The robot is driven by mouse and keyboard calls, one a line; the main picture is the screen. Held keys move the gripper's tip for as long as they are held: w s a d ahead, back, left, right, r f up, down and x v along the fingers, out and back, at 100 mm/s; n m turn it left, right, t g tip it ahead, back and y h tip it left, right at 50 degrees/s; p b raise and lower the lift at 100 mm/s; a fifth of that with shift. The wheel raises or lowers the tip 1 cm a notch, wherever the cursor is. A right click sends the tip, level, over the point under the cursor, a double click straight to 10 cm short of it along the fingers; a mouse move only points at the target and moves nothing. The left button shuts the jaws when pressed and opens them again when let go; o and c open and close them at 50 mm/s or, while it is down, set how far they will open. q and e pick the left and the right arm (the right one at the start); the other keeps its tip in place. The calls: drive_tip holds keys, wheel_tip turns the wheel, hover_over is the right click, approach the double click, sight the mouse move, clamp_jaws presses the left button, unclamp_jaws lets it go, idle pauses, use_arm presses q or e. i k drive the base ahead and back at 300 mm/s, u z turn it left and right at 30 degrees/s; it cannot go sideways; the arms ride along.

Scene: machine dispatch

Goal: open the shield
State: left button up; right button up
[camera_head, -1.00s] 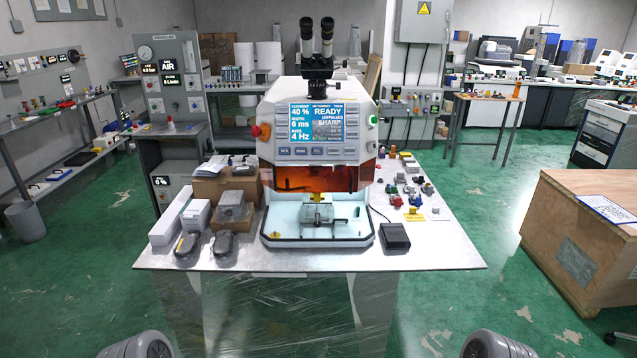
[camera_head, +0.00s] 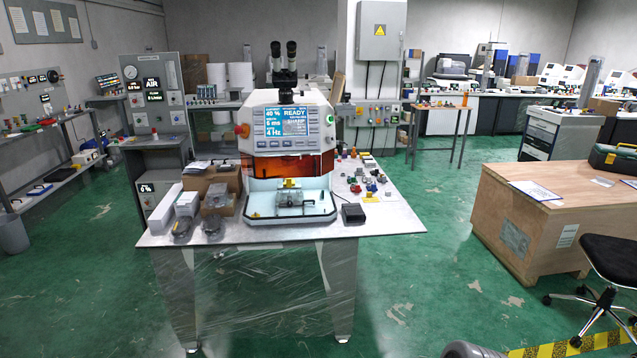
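The shield (camera_head: 291,165) is an amber, see-through panel on the front of the white benchtop machine (camera_head: 243,114). It hangs below the machine's screen (camera_head: 287,123) and covers the upper part of the front opening. Below its lower edge the bright work chamber shows, with a metal fixture (camera_head: 290,198) and a small yellow part. Neither of my grippers is in view. Nothing touches the shield.
The machine stands on a metal-topped table (camera_head: 385,219). Boxes (camera_head: 215,186) stand left of it; a black pedal (camera_head: 353,213) and small parts lie right. A wooden crate bench (camera_head: 525,220) and a black chair (camera_head: 612,262) stand at right. Green floor between is clear.

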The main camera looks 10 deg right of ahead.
sight(280, 166)
drive_tip(key=z, duration=0.75)
drive_tip(key=i, duration=1.4)
drive_tip(key=u, duration=0.65)
